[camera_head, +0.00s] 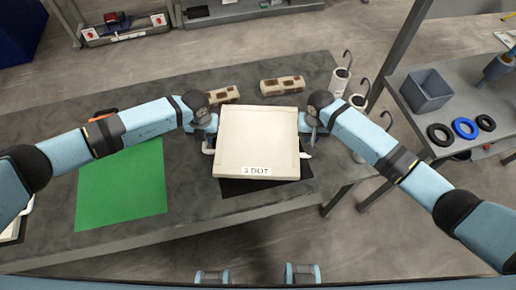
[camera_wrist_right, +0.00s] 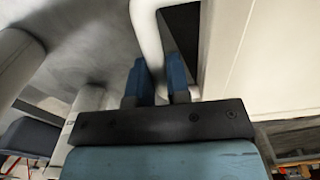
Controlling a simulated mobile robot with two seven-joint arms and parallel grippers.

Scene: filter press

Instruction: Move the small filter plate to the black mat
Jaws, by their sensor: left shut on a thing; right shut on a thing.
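The filter plate (camera_head: 258,138) is a cream square labelled "3 DOT". In the head view it is over the black mat (camera_head: 240,187), whose edges show below and beside it. I cannot tell whether it touches the mat. My left gripper (camera_head: 209,138) is at the plate's left side, shut on its left handle, mostly hidden by the gripper. My right gripper (camera_head: 308,140) is at the plate's right side. In the right wrist view, its blue fingers (camera_wrist_right: 155,82) are shut on the white curved handle (camera_wrist_right: 147,40), with the plate's side (camera_wrist_right: 250,60) to the right.
A green mat (camera_head: 122,185) lies bare on the table at left. Two stained cream blocks (camera_head: 282,86) lie behind the plate. White cylinders with hooks (camera_head: 340,82) stand at the table's right edge. A side shelf holds a grey bin (camera_head: 427,92) and rings (camera_head: 465,128).

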